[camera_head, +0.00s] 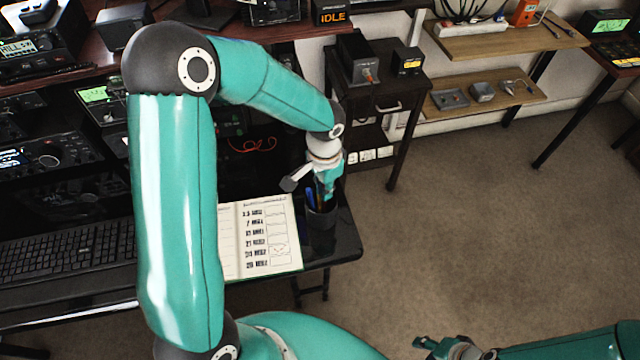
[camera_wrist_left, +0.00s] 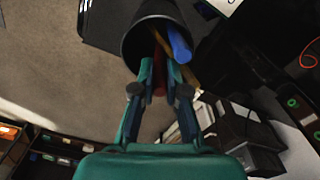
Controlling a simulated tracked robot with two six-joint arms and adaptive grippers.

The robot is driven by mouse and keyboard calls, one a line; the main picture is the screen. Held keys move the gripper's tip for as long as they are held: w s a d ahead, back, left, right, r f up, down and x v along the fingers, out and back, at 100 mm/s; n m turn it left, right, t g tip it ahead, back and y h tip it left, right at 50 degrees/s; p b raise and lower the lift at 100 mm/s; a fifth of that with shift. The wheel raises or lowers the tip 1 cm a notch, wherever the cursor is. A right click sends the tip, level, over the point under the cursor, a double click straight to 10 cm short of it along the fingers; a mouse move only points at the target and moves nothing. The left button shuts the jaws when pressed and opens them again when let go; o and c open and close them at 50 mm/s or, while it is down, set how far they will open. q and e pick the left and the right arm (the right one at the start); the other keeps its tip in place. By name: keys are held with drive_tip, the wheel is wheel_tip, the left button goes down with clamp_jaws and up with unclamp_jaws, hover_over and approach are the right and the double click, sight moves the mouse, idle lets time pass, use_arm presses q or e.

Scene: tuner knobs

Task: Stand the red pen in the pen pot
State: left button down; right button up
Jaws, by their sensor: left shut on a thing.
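The dark pen pot (camera_head: 322,232) stands near the right end of the dark desk; its open mouth shows in the left wrist view (camera_wrist_left: 133,42). My left gripper (camera_head: 326,192) is right above the pot, pointing down into its mouth. In the left wrist view its fingers (camera_wrist_left: 159,70) are shut on the red pen (camera_wrist_left: 159,82). The red pen's far end reaches into the pot mouth; how deep is hidden. A blue pen (camera_wrist_left: 179,42) and a yellowish one (camera_wrist_left: 186,72) lean inside the pot. My right gripper (camera_head: 452,347) is low at the bottom edge, far from the pot.
An open notebook (camera_head: 262,238) lies left of the pot, with a keyboard (camera_head: 65,248) further left. The desk edge (camera_head: 350,240) is close on the pot's right. Radio gear stands at the back left. The floor at right is clear.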

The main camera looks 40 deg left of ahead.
use_arm(q)
drive_tip(key=c, duration=1.6)
unclamp_jaws()
drive_tip(key=shift+f, duration=0.15)
drive_tip(key=shift+c, duration=0.2)
drive_tip(key=o, duration=0.4)
drive_tip(key=shift+o, duration=0.2)
drive_tip(key=shift+r, duration=0.2)
wheel_tip(320, 180, up, 12)
